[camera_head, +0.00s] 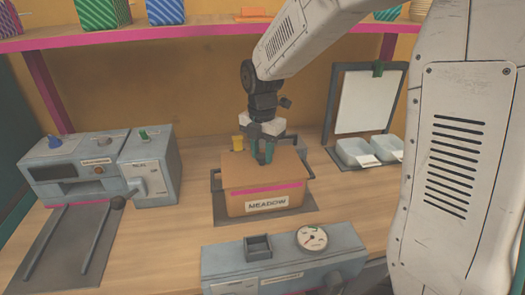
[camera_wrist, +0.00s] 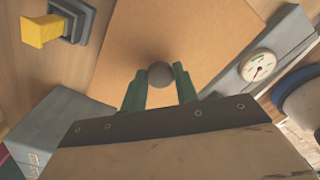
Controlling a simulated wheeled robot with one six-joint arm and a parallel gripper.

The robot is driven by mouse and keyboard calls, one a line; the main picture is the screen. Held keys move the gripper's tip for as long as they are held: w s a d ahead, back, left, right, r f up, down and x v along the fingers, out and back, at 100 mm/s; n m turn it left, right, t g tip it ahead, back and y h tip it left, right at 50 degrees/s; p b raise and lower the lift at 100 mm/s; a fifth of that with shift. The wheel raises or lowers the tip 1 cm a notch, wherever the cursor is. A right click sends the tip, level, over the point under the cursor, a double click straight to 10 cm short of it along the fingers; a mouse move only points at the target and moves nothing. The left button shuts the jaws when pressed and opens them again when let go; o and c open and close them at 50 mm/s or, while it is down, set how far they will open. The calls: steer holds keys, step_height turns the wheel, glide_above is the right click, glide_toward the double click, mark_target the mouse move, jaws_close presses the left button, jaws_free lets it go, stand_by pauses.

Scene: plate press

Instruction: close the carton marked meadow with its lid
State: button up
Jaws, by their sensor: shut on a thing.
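The carton (camera_head: 245,204) is brown with a pink band and a front label reading MEADOW. It stands on a dark mat in the middle of the table. A flat brown lid (camera_head: 285,165) covers its top, and I cannot tell whether it is fully seated. In the wrist view the lid (camera_wrist: 200,35) fills the middle, with a round grey knob (camera_wrist: 160,74) on it. My gripper (camera_head: 263,155) comes down from above over the carton. Its green fingers (camera_wrist: 160,85) are shut on the knob, one on each side.
A grey machine (camera_head: 150,180) with rails stands at left. A grey unit with a dial (camera_head: 312,238) is in front of the carton. Pale trays (camera_head: 355,152) and a framed board (camera_head: 365,100) are at right. Bare table lies left of the carton.

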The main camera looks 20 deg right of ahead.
stand_by(0.3)
steer(key=o, duration=1.5)
steer(key=shift+o, duration=0.2)
steer(key=shift+r, duration=3.5)
jaws_close()
steer(key=shift+f, duration=0.25)
